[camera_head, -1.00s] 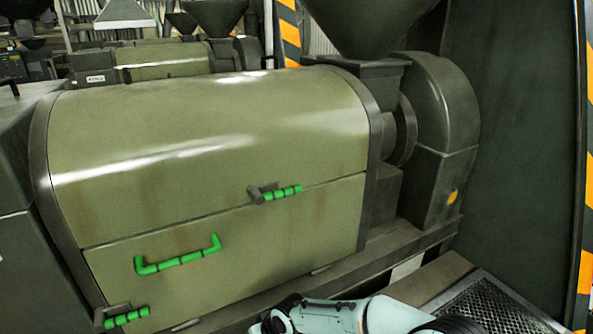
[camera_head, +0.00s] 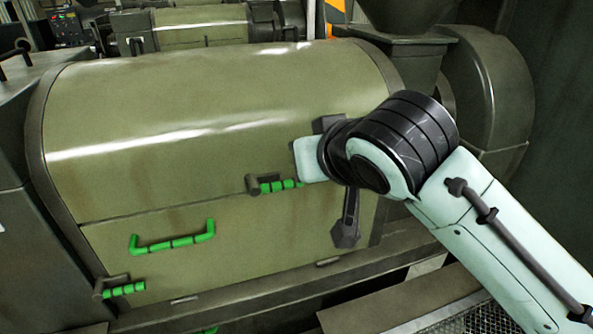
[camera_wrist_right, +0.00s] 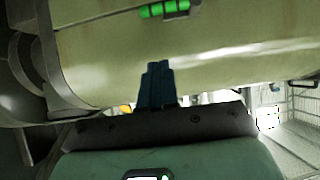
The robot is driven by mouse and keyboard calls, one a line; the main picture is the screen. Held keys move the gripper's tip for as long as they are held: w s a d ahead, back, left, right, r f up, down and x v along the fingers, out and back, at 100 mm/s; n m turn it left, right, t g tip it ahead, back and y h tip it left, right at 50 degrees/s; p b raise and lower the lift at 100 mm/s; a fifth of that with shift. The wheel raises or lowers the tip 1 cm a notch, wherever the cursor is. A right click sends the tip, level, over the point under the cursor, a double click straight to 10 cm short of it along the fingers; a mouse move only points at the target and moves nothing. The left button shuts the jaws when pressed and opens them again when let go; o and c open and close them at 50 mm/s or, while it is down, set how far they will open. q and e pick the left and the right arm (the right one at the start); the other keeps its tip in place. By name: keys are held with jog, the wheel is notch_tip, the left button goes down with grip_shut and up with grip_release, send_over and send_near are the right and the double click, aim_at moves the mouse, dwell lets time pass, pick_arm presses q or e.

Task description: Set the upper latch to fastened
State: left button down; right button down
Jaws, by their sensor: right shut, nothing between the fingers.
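The upper latch (camera_head: 278,186) is a short green ribbed grip on a dark pivot, at the seam between the olive cover's upper and lower panels. Its grip lies roughly level, pointing right from the pivot. In the head view my right wrist covers the area just right of the latch. My left gripper is not in view.
A green U-shaped handle (camera_head: 172,241) sits on the lower panel of the cover (camera_head: 200,110). A lower latch (camera_head: 123,290) with a green grip is at the bottom left. A hopper (camera_head: 405,18) and rounded housing (camera_head: 490,85) stand at the right.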

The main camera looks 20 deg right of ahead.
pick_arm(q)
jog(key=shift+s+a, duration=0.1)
pick_arm(e)
jog(key=shift+a, duration=0.15)
